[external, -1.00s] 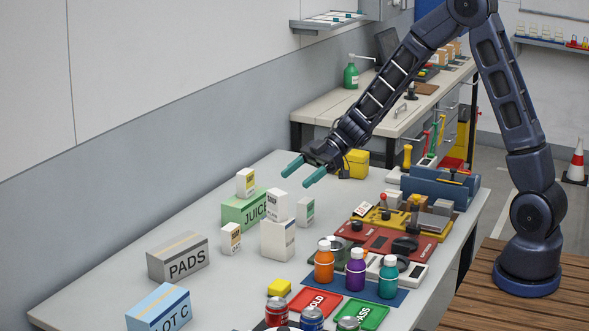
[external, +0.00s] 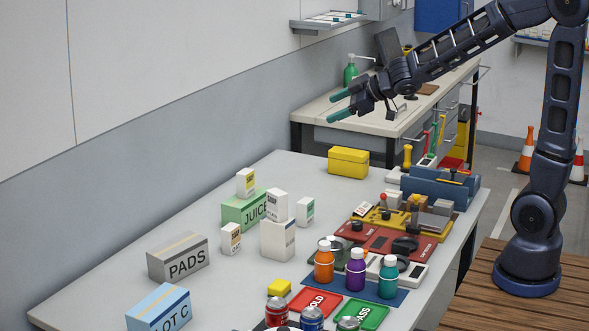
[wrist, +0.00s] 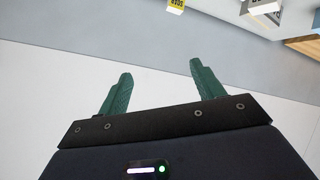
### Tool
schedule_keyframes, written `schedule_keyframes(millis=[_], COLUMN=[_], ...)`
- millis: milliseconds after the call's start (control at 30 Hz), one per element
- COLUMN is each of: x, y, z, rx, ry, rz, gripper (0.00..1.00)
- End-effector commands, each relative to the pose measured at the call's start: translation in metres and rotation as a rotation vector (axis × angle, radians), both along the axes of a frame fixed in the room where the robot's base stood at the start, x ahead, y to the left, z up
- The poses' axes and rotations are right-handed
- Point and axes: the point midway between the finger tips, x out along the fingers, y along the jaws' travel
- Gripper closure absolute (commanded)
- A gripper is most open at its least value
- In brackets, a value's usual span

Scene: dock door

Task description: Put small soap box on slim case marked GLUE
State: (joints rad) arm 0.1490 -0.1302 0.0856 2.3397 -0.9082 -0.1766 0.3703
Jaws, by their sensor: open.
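My gripper (external: 335,106) is open and empty, raised high above the far end of the table. Its green fingers also show apart in the wrist view (wrist: 160,70), with nothing between them. Several small white boxes stand mid-table: one with a yellow label (external: 246,183) on the green JUICE box (external: 240,212), one with an orange-yellow label (external: 231,239) on the table, one (external: 277,205) on a taller white box (external: 278,240), and one with a green label (external: 305,212). I cannot read which is soap or GLUE. A yellow-labelled box (wrist: 176,5) is cut off in the wrist view.
A grey PADS box (external: 178,258) and a blue LOT C box (external: 159,308) stand at the left front. Bottles, cans and red and green trays crowd the right front. A yellow box (external: 348,162) stands at the far end. The table's left side is largely clear.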

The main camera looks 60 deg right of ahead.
Motion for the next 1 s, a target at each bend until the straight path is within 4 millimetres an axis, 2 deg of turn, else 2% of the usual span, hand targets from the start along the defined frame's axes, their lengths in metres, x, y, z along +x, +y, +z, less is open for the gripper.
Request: schedule_keyframes(millis=[33, 200, 433, 700, 800, 900, 1000], x=[-0.015, -0.071, -0.161, -0.271, -0.303, -0.324, -0.335], y=[-0.006, -0.028, -0.038, -0.019, -0.008, 0.001, 0.006], z=[0.009, 0.025, 0.025, 0.01, 0.004, 0.0, -0.002], rx=[-0.007, -0.004, 0.057, 0.187, 0.231, 0.262, 0.278], ry=[0.008, 0.08, 0.238, 0.478, 0.555, 0.609, 0.639], rz=[-0.051, -0.229, -0.402, -0.472, -0.464, -0.45, -0.442], gripper=[0.33, 0.33, 0.33, 0.33, 0.33, 0.33, 0.33])
